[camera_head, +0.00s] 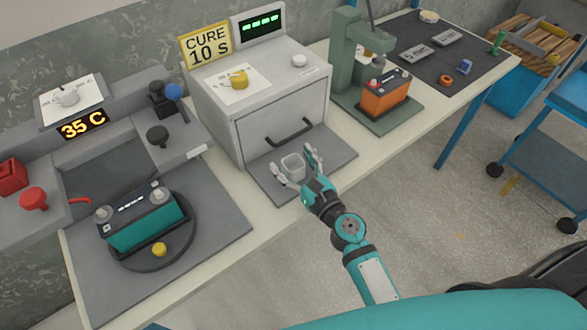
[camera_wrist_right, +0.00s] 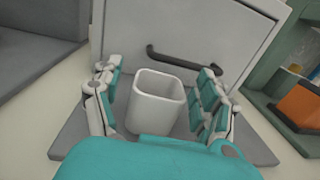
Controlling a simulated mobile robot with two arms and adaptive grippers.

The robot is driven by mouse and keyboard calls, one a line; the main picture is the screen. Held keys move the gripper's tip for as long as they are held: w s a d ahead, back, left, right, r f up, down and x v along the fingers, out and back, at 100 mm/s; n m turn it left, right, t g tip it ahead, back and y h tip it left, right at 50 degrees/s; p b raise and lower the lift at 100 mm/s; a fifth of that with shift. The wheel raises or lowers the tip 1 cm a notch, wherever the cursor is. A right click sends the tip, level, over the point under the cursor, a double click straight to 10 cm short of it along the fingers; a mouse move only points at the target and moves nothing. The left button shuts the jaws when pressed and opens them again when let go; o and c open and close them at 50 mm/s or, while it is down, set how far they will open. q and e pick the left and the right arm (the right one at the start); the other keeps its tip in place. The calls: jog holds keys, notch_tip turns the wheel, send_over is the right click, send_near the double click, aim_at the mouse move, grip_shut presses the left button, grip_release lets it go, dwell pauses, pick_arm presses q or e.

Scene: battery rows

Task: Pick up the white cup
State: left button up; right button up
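The white cup (camera_head: 292,166) stands upright on a dark grey mat (camera_head: 338,155) in front of the grey cure oven. In the right wrist view the cup (camera_wrist_right: 156,102) is squarish, open at the top, and looks empty. My right gripper (camera_head: 294,164) is open, with fingers on either side of the cup. In the wrist view the fingers of the right gripper (camera_wrist_right: 160,98) stand left and right of it, with a gap visible on the right; contact on the left cannot be told. My left gripper is not in view.
The cure oven (camera_head: 262,110) with a dark door handle (camera_head: 290,132) is just behind the cup. A teal battery (camera_head: 141,217) sits on a round turntable at left. An orange battery (camera_head: 385,94) stands at a green press at right. A blue cart (camera_head: 545,150) is far right.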

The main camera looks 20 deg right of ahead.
jog(key=c, duration=1)
jog(key=shift+o, duration=0.2)
jog(key=shift+r, duration=0.1)
